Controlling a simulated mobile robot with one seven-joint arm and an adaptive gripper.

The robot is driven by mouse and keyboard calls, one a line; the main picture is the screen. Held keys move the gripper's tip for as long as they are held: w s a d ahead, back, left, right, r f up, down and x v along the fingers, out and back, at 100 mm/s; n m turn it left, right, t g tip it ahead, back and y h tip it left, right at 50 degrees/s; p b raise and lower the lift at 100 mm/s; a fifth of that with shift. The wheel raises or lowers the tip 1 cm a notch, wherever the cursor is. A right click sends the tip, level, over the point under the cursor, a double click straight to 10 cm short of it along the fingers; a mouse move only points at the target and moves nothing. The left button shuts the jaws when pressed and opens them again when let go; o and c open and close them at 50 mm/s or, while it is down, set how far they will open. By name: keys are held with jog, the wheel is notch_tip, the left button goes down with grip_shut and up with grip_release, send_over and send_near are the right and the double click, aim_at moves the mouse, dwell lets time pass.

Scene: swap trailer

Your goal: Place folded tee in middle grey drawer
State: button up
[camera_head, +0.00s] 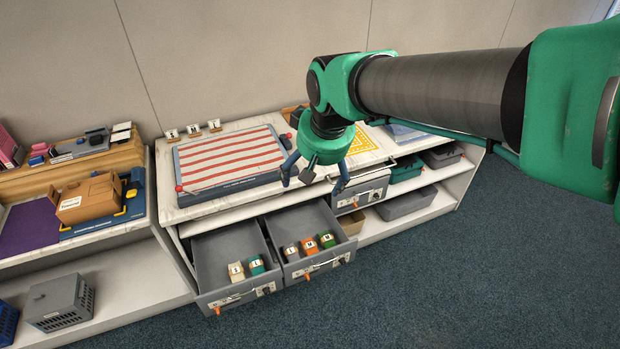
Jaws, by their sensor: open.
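The middle grey drawer (326,262) is pulled open below the counter. Inside, a greyish folded tee (291,252), an orange one (308,245) and a green one (327,239) stand in a row with letter tags. The left grey drawer (205,248) is also open and holds a cream folded tee (237,270) and a teal one (256,264). My gripper (314,181) is open, fingers apart and pointing down, in front of the counter edge and above the back of the middle drawer. I see no tee between its fingers. I cannot tell which tee the task means.
A grey board with a red-and-white striped top (228,160) lies on the counter. A yellow patterned piece (362,142) lies behind my gripper. The right grey drawer (365,193) looks shut. Grey bins (406,203) fill shelves at right. A cardboard box (90,199) stands left. The floor in front is clear.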

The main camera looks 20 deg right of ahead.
jog(key=s+a+r+t, duration=0.1)
jog(key=s+a+r, duration=0.1)
jog(key=s, duration=1.4)
jog(key=shift+s, duration=0.3)
jog(key=shift+r, duration=0.15)
dwell(0.4)
